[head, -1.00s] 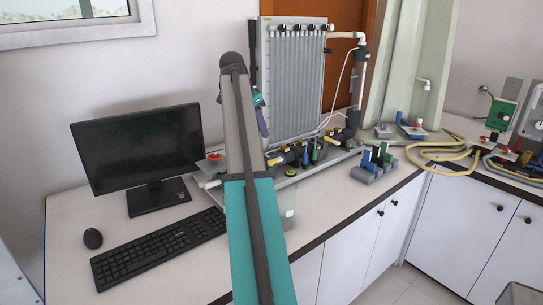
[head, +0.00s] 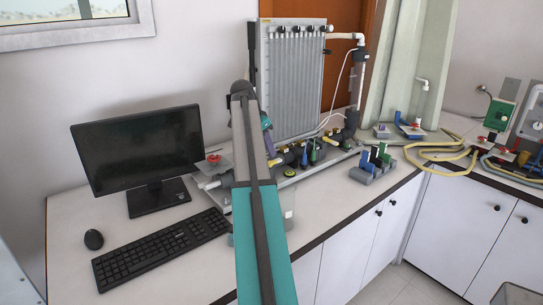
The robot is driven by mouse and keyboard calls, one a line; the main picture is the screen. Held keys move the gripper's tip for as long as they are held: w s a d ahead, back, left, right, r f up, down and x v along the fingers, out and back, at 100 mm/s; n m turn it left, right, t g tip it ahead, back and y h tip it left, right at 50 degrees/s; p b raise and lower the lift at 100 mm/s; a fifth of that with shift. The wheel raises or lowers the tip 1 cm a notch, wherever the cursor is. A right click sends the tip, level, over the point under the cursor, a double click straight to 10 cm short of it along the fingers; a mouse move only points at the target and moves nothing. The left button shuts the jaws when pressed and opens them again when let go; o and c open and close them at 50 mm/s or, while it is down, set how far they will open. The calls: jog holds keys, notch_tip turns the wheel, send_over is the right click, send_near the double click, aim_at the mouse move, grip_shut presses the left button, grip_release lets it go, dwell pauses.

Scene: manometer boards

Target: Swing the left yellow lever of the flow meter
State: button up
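The flow meter is a manometer board (head: 296,85) of upright grey tubes with a row of black pipes and valves along its foot. The left yellow lever (head: 275,162) sticks out at the left end of that row, just right of my arm. Another yellow lever (head: 334,141) is further right on the same row. My arm rises from the bottom of the head view and covers the left part of the foot. A small purple and teal part of my wrist shows just right of the arm. My gripper's fingers are hidden, so I cannot see contact with the lever.
A monitor (head: 138,151), a keyboard (head: 160,248) and a mouse (head: 93,239) stand on the left. A red-handled valve (head: 213,158) is left of my arm. A block with blue and green levers (head: 371,165) sits right of the board's foot. Yellow hose (head: 448,158) lies further right.

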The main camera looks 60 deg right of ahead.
aim_at(273, 162)
jog(key=shift+p+x, duration=0.45)
jog(key=shift+x, duration=2.15)
